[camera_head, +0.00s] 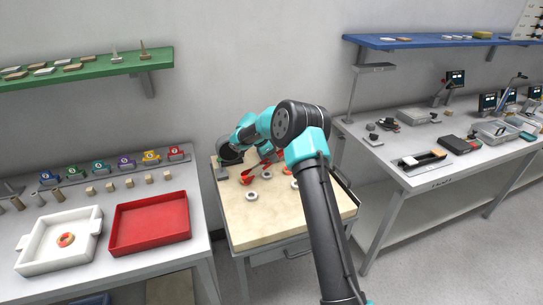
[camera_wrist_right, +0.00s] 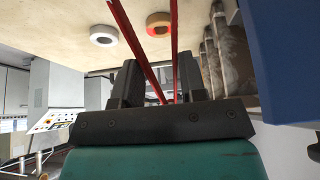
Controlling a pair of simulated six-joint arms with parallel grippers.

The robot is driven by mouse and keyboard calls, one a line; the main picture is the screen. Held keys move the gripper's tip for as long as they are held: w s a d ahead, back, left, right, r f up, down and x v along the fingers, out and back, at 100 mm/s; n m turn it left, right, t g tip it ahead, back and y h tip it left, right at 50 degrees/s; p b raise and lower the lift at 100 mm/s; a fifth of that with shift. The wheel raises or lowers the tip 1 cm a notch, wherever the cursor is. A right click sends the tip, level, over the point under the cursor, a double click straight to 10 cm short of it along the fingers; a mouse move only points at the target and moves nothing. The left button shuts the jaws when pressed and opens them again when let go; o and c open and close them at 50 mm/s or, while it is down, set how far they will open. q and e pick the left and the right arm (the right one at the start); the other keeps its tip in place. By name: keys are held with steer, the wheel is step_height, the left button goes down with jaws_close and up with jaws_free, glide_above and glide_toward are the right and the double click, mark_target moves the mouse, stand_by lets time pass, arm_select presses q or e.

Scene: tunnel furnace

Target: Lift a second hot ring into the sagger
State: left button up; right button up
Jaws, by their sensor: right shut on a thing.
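The white sagger (camera_head: 27,262) stands on the left bench with one orange ring (camera_head: 66,240) inside it. My right gripper (camera_head: 266,160) is over the middle table, partly hidden by my own arm. It is shut on red tongs (camera_head: 248,180), whose two red arms also run between the black fingers in the right wrist view (camera_wrist_right: 138,45). In that view an orange ring (camera_wrist_right: 158,30) appears between the tong arms and a white ring (camera_wrist_right: 103,42) beside it. I cannot tell whether the tongs touch a ring. My left gripper is not in view.
A white ring (camera_head: 251,197) lies on the middle table (camera_head: 290,220) among other rings. An empty red tray (camera_head: 150,233) sits right of the sagger. Small blocks and numbered coloured holders line the back of the left bench. A cluttered bench (camera_head: 390,180) stands at the right.

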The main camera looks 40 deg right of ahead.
steer(key=shift+r, duration=0.15)
jaws_close()
step_height(320, 180, up, 12)
stand_by(0.8)
